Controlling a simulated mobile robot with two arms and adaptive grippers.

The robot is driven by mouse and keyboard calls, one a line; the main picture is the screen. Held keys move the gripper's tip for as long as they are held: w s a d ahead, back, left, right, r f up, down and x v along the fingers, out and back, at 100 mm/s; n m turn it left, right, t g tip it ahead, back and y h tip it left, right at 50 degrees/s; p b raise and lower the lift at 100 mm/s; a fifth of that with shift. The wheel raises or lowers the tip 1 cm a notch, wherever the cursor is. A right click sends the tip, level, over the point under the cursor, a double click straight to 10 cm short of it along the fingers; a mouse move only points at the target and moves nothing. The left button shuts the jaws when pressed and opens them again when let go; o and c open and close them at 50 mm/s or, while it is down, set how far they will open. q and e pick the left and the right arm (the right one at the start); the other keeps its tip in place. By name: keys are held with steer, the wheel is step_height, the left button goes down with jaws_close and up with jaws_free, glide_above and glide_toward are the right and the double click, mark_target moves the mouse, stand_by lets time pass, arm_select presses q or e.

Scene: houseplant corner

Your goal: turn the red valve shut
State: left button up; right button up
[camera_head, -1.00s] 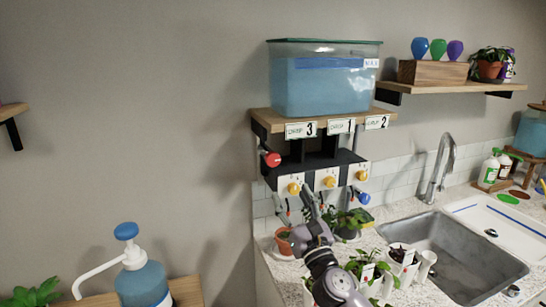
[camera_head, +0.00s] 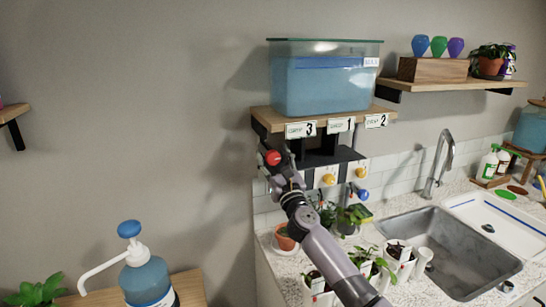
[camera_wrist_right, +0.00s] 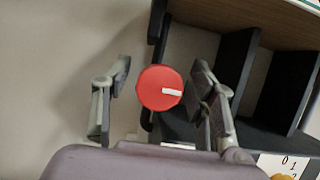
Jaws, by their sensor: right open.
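The red valve (camera_head: 272,158) is a round red knob at the left side of the black shelf unit under the water tank. In the right wrist view the red valve (camera_wrist_right: 160,88) shows face-on, with a white mark pointing right from its middle. My right gripper (camera_head: 277,160) is at the valve in the head view. In the right wrist view my right gripper (camera_wrist_right: 160,90) is open, one finger on each side of the knob. A gap shows on the left; the right finger is close to the knob, and I cannot tell whether it touches. My left gripper is not in view.
The blue-water tank (camera_head: 325,85) stands on a wooden shelf (camera_head: 262,116) with cards numbered 3, 1 and 2. A yellow knob (camera_head: 328,180) and a blue knob (camera_head: 363,196) sit to the right. Potted plants (camera_head: 350,218) stand below, near the sink (camera_head: 455,255).

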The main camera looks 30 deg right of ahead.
steer(key=shift+c, duration=0.2)
steer(key=c, duration=1.1)
steer(key=shift+n, duration=0.4)
steer(key=n+y+p, duration=0.2)
steer(key=n, duration=0.1)
steer(key=shift+r+n+y, duration=0.15)
steer(key=shift+n+y, duration=0.15)
steer(key=shift+n, duration=0.1)
steer(key=n+y+p, duration=0.1)
steer(key=n, duration=0.2)
steer(key=n+y+p, duration=0.1)
steer(key=n+y, duration=0.1)
steer(key=n, duration=0.2)
steer(key=shift+a+n+g+y, duration=0.1)
steer(key=shift+n+g+y, duration=0.2)
steer(key=n+g+y+p, duration=0.1)
steer(key=n, duration=0.2)
steer(key=n+y+p, duration=0.1)
steer(key=n, duration=0.2)
steer(key=shift+a+g, duration=0.1)
steer(key=shift+g, duration=0.3)
steer(key=shift+f+n+g+p, duration=0.15)
steer(key=shift+n+g+p, duration=0.35)
steer(key=shift+n, duration=0.6)
steer(key=shift+f+n+g+p, duration=0.15)
steer(key=shift+n+g+p, duration=0.15)
steer(key=shift+n+p, duration=0.55)
steer(key=shift+n, duration=0.35)
